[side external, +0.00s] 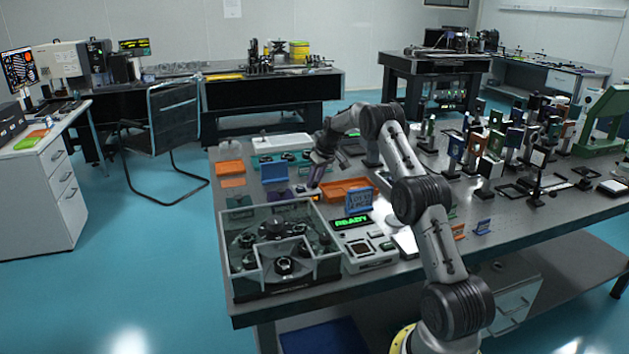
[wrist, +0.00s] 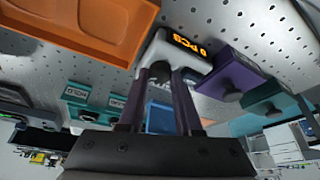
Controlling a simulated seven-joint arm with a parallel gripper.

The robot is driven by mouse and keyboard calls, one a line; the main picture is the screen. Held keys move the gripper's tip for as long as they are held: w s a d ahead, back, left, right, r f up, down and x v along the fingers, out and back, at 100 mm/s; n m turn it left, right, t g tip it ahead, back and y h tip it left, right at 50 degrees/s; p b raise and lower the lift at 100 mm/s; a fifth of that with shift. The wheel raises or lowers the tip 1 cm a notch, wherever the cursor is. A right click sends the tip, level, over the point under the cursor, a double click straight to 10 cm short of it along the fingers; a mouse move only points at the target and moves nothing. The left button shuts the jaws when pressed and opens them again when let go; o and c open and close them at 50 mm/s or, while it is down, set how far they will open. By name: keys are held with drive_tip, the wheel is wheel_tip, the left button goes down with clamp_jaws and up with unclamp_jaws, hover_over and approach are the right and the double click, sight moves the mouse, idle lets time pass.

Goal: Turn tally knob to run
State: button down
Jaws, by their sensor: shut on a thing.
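The tally unit (wrist: 192,65) is a white box whose orange display reads "0 PCS", near the top middle of the wrist view. My gripper (wrist: 160,76) reaches up to its near face, with a finger on each side of a small dark knob (wrist: 160,70). The fingers are shut on this knob. They hide much of it, and I cannot read its setting or any run mark. In the side view my gripper (side external: 314,183) points down over the left part of the table, and its fingertips and the knob are too small to make out.
A purple box with a dark knob (wrist: 228,78) and a teal one (wrist: 272,98) stand close to the right in the wrist view. An orange tray (wrist: 85,42) is at upper left. In the side view, a clear-walled case (side external: 285,285) and a READY console (side external: 352,222) stand nearer the front.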

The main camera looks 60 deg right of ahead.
drive_tip(key=n+y, duration=0.1)
drive_tip(key=n, duration=0.2)
drive_tip(key=n+y, duration=0.1)
drive_tip(key=n, duration=0.1)
drive_tip(key=shift+d+n, duration=0.15)
drive_tip(key=shift+n, duration=0.25)
drive_tip(key=n+y, duration=0.2)
drive_tip(key=n, duration=0.3)
drive_tip(key=shift+n+g, duration=0.3)
drive_tip(key=c, duration=0.9)
unclamp_jaws()
drive_tip(key=shift+o, duration=0.2)
